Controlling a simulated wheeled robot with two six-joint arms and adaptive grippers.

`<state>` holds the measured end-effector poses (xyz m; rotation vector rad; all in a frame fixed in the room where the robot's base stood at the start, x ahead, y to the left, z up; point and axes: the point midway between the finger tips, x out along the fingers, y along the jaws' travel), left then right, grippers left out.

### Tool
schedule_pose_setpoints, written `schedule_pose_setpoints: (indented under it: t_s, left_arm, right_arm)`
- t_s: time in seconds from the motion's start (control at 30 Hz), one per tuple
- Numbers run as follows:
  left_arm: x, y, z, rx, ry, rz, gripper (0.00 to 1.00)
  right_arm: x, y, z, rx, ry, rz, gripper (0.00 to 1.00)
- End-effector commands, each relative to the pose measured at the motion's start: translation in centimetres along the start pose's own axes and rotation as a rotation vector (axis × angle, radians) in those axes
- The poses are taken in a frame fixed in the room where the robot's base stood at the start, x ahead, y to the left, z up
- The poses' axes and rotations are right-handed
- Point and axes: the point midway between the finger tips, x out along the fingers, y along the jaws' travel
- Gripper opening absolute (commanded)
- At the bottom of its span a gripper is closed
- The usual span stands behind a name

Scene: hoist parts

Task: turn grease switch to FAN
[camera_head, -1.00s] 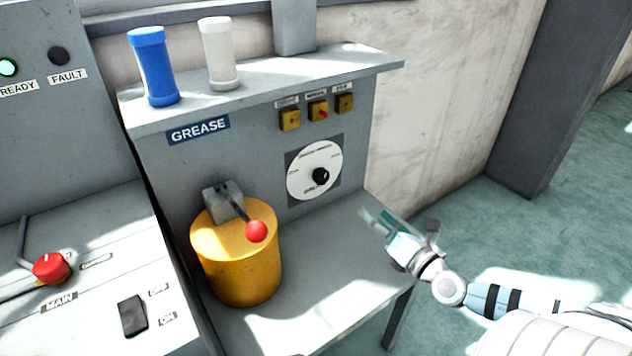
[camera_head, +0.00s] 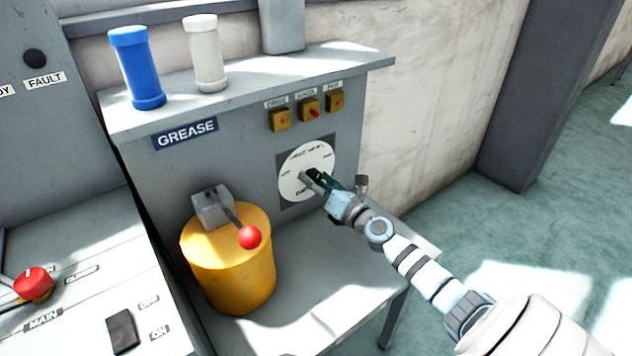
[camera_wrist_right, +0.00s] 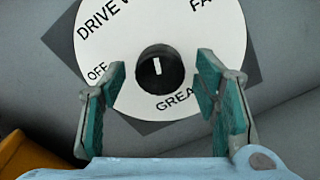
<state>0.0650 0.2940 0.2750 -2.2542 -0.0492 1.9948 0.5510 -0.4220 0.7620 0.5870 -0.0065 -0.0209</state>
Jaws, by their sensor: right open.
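The grease switch is a round white dial (camera_head: 298,158) on the grey grease cabinet, with a black knob at its middle. In the right wrist view, the black knob (camera_wrist_right: 156,68) has a white mark pointing roughly up in that picture. Around it on the white dial (camera_wrist_right: 120,60) I read OFF at left, a word beginning DRIVE W at upper left, FA at upper right, cut off, and GREA below, partly hidden. My right gripper (camera_head: 313,180) is open in front of the dial; its fingers (camera_wrist_right: 160,85) stand on either side of the knob, apart from it in the picture. My left gripper is not in view.
A yellow drum (camera_head: 240,275) with a red-balled lever (camera_head: 249,237) stands left of the dial on the grey shelf. Small yellow switches (camera_head: 308,108) sit above. Blue (camera_head: 137,68) and white (camera_head: 206,55) cylinders stand on top. A console with a red knob (camera_head: 33,283) is at left.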

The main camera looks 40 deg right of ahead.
Motion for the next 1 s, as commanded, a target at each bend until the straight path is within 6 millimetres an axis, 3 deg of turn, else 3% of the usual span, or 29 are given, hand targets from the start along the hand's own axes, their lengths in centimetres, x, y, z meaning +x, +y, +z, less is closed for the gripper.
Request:
schedule_pose_setpoints:
  t_s: [0.17, 0.4, 0.47, 0.77, 1.0]
  left_arm:
    - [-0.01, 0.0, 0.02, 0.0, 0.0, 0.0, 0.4]
    - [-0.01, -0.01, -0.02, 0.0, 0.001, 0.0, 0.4]
    - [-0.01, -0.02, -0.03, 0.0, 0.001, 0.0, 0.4]
    - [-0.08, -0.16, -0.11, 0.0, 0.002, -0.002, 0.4]
    - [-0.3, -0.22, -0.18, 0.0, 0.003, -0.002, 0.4]
  right_arm:
    - [-0.01, 0.01, -0.02, 0.0, 0.0, 0.0, 0.53]
    - [-0.01, 0.03, -0.02, 0.0, 0.0, 0.0, 0.14]
    - [-0.01, 0.03, -0.03, 0.0, 0.0, 0.0, 0.08]
    - [-0.02, 0.04, -0.01, 0.034, 0.0, 0.0, 0.08]
    - [-0.04, 0.07, 0.0, 0.154, 0.0, -0.001, 0.08]
